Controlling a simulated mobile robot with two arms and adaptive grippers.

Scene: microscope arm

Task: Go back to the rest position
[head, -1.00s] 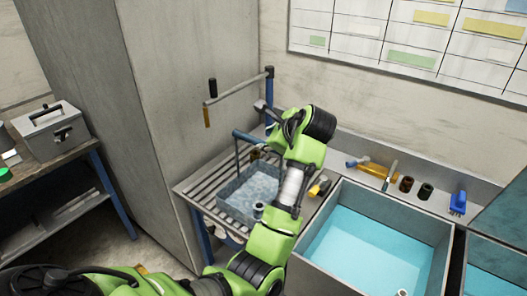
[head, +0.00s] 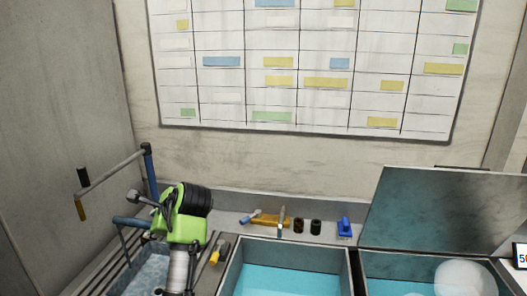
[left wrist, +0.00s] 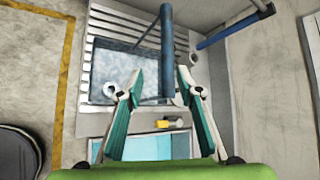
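My left gripper (left wrist: 160,72) is open in the left wrist view, its two teal-lined fingers apart and nothing clamped between them. A basket's blue handle bar (left wrist: 167,35) shows between and beyond the fingertips; the gap in depth is hard to judge. The grey basket (left wrist: 92,78) with its mottled content lies behind the left finger. In the head view my left gripper (head: 138,198) is mostly hidden by its green wrist, just above the blue handle bar (head: 132,222). My right gripper is in neither view.
Blue-filled tanks (head: 285,280) lie right of my arm, with a raised lid (head: 440,215) behind. A ledge holds an orange tool (head: 268,220), dark jars (head: 299,226) and a blue item (head: 345,227). A hinged bar on a blue post (head: 150,165) stands left of my arm.

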